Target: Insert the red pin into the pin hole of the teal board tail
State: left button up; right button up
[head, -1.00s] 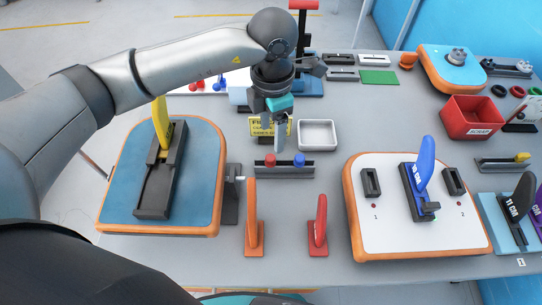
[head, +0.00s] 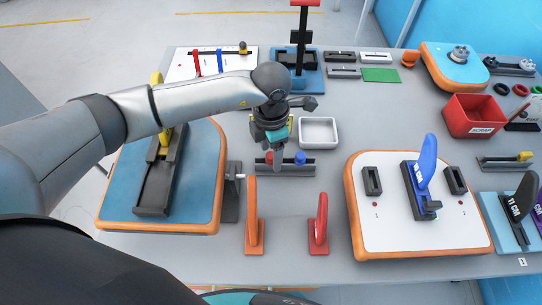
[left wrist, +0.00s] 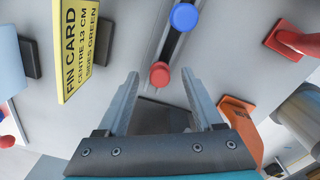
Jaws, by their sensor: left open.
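The red pin (head: 269,158) stands in a dark pin rack (head: 262,169), left of a blue pin (head: 300,159). My left gripper (head: 279,160) is low over the rack, close to the red pin. In the left wrist view its two fingers are open, and the red pin's round head (left wrist: 160,73) shows at the gap between their tips; I cannot tell whether they touch it. The teal board (head: 205,190), with an orange rim, lies at the left and carries a black fin box (head: 158,190). I cannot make out its pin hole. My right gripper is not in view.
A yellow fin card (left wrist: 75,45) stands beside the rack. An orange fin (head: 251,220) and a red fin (head: 319,228) stand in front. A dark fixture (head: 231,195) stands at the teal board's right edge. A white-topped board (head: 385,225) lies right.

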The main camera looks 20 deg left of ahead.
pick_arm(q)
grip_shut()
dwell(0.3)
jog(key=shift+r, duration=0.1)
